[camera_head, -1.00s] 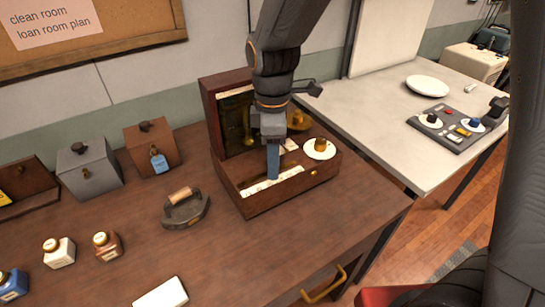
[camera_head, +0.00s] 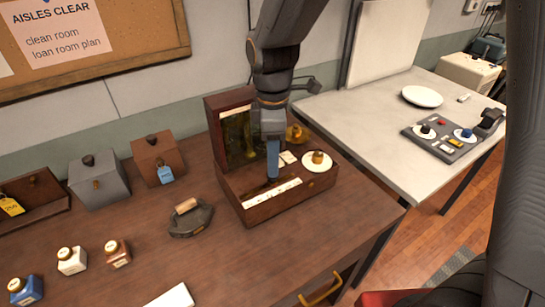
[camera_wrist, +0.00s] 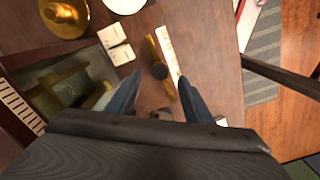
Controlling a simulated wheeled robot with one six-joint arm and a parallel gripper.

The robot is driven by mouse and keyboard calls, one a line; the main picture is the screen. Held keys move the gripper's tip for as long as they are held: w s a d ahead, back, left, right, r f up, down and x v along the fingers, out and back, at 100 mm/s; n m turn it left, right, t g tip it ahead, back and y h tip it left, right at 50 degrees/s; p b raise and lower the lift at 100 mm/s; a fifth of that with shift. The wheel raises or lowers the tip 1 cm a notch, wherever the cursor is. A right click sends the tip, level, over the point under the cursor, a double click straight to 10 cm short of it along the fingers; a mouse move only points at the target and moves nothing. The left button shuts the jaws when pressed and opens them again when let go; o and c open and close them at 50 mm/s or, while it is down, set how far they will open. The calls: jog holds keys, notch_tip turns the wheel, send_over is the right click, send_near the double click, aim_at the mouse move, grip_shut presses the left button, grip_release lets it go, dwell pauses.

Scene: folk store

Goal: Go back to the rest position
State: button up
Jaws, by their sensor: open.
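My gripper (camera_head: 272,175) points down over the open wooden box (camera_head: 256,215) on the brown table, near its front compartment. In the wrist view the two blue fingers of my gripper (camera_wrist: 156,97) are spread apart. A brass bar with a dark knob (camera_wrist: 160,70) shows between and beyond them, apart from both fingers as far as I can tell.
On the brown table (camera_head: 240,265) stand a grey box (camera_head: 98,182), a brown box with a blue tag (camera_head: 157,152), a flat iron (camera_head: 190,220) and several small bottles (camera_head: 72,261). A pale table (camera_head: 375,125) at right carries a plate (camera_head: 423,96) and a control panel (camera_head: 445,138).

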jog(key=shift+r+p, duration=0.5)
jog(key=shift+r, duration=0.3)
jog(key=s+d+f+m+b, duration=0.2)
jog(key=d+f+m+b, duration=0.2)
jog(key=d+m, duration=0.5)
jog(key=s+d+f+m+t+b, duration=0.1)
jog(key=s+d+f+m+b, duration=0.2)
jog(key=d+m, duration=0.6)
jog(key=shift+s+d+f+b, duration=0.2)
jog(key=shift+d+f+b, duration=0.55)
jog(key=shift+f, duration=0.3)
jog(key=shift+a, duration=0.1)
dwell(3.2)
